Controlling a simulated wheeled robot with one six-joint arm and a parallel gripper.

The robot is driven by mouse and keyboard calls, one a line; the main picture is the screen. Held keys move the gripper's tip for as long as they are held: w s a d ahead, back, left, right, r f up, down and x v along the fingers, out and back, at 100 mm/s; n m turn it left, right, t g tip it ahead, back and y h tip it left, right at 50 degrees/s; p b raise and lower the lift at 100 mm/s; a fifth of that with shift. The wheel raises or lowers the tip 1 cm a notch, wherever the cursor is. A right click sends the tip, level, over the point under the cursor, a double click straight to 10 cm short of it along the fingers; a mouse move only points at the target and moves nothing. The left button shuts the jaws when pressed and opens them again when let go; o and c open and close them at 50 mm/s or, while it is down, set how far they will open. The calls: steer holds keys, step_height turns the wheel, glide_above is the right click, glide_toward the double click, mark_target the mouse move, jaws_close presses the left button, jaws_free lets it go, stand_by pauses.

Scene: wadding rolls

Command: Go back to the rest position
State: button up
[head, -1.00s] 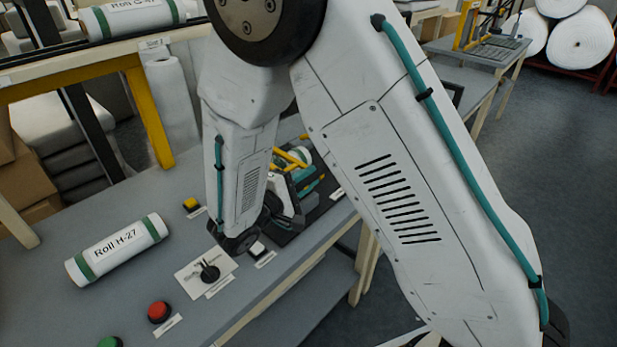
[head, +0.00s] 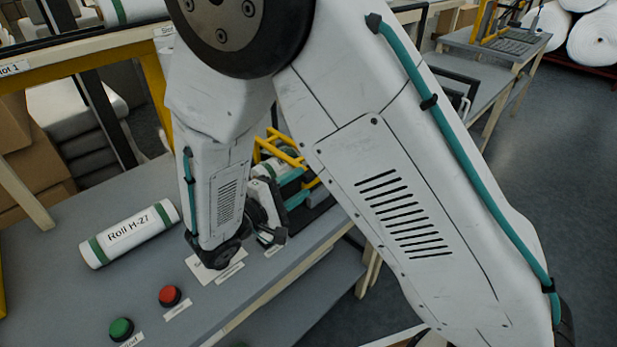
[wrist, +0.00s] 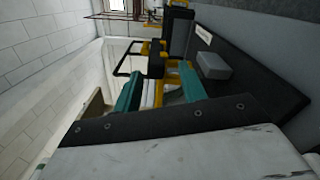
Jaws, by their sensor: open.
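My gripper shows in the wrist view (wrist: 160,88), its two teal fingers apart with a gap between them. Through the gap I see yellow and white parts of something beyond; I see nothing clamped. In the head view my arm bends down over the workbench (head: 70,300), and its lower link hides part of the bench. The gripper is partly hidden there, near the yellow frame (head: 278,150) at the bench's right edge. A white roll with green bands, labelled "Roll H-27" (head: 130,233), lies on the bench left of my arm, apart from it.
A red button (head: 169,296) and a green button (head: 121,328) stand on the near part of the bench. A shelf rail (head: 60,65) with a roll on it (head: 135,9) runs behind. Another table (head: 500,45) stands at the back right. Open floor (head: 560,150) lies right.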

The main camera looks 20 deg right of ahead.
steer(key=shift+s+a, duration=0.2)
steer(key=shift+a, duration=0.15)
steer(key=shift+d+r, duration=0.3)
steer(key=shift+d, duration=0.05)
steer(key=s+d+r+m+g+y, duration=0.65)
steer(key=s+d+r+g, duration=0.4)
steer(key=d, duration=0.45)
steer(key=s+r+m+t+y, duration=0.2)
steer(key=s+r+t+y, duration=0.1)
steer(key=s+y, duration=0.6)
steer(key=s+r, duration=0.1)
steer(key=s, duration=0.2)
steer(key=shift+s+a+r+m, duration=0.2)
steer(key=shift+a+r+m, duration=0.1)
steer(key=shift+a+m, duration=0.1)
